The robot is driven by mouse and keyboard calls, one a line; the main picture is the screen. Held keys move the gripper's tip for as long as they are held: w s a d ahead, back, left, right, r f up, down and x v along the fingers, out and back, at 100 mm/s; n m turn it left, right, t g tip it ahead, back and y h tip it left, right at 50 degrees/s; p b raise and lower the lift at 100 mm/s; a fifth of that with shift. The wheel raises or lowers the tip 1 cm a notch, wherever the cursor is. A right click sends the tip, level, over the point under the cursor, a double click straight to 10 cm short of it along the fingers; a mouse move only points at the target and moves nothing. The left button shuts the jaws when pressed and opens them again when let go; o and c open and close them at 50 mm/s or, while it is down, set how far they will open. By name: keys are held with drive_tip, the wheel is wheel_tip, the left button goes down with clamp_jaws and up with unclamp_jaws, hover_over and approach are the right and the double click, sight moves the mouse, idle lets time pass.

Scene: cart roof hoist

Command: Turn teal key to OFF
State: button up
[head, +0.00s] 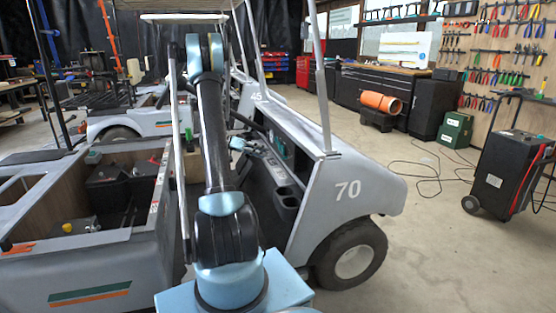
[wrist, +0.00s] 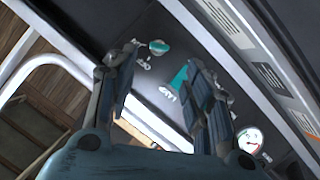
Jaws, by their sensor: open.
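In the wrist view, my gripper (wrist: 160,62) is open, with its two fingers apart over a dark dash panel (wrist: 143,99). A teal piece (wrist: 180,78), which looks like the teal key, shows between the fingers, close to the right finger, which hides part of it. White lettering sits just below it, too small to read surely. A second teal, rounded part (wrist: 158,47) with white lettering lies beyond the left fingertip. I cannot tell which way the key points or whether a finger touches it. In the head view the key and fingers are not clear.
A white round gauge (wrist: 250,139) is right of the fingers; a pale rail (wrist: 55,62) crosses at left. A wheeled charger (head: 510,165) stands at right on open floor.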

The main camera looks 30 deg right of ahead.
sight(285, 158)
drive_tip(key=x, duration=0.9)
drive_tip(key=shift+d, duration=0.15)
drive_tip(key=shift+c, duration=0.6)
drive_tip(key=c, duration=0.9)
